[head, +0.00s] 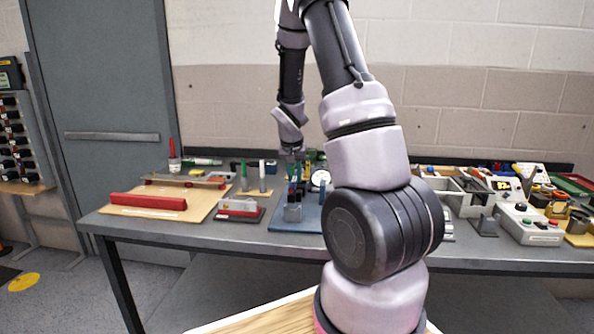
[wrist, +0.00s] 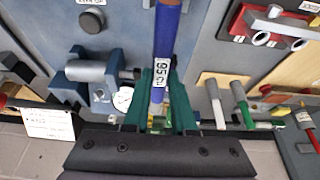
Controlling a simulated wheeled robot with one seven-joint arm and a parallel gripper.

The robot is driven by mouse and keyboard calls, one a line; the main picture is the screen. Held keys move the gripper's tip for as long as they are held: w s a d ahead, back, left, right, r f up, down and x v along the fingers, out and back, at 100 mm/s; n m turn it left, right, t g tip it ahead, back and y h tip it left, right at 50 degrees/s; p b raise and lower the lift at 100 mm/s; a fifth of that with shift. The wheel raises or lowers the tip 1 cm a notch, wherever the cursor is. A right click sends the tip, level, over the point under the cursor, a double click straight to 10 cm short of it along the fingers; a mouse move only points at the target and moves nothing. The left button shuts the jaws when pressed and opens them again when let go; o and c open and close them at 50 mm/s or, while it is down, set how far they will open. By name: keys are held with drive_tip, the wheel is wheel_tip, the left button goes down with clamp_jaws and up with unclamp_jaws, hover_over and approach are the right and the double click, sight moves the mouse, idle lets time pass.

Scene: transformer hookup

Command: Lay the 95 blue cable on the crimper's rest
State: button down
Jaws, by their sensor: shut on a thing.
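The blue cable (wrist: 167,30) carries a white label that reads like "95 cu". My gripper (wrist: 162,72) has green fingers and is shut on this cable, which runs up out of the wrist view. In the head view my gripper (head: 291,150) hangs low over the middle of the bench, small and partly lost among the items there. The cable cannot be made out clearly in the head view. A grey machine with red and green buttons (head: 528,224) stands at the right of the bench; I cannot tell for sure whether it is the crimper. No rest is clearly identifiable.
A blue board with a vise-like fixture (wrist: 92,72) lies below my gripper. My arm hides part of the bench (head: 262,240).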

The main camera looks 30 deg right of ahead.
drive_tip(key=shift+w+d, duration=0.2)
drive_tip(key=shift+w, duration=0.15)
drive_tip(key=shift+f, duration=3.45)
drive_tip(key=c, duration=0.7)
unclamp_jaws()
drive_tip(key=shift+o, duration=0.2)
drive_tip(key=shift+r, duration=3.5)
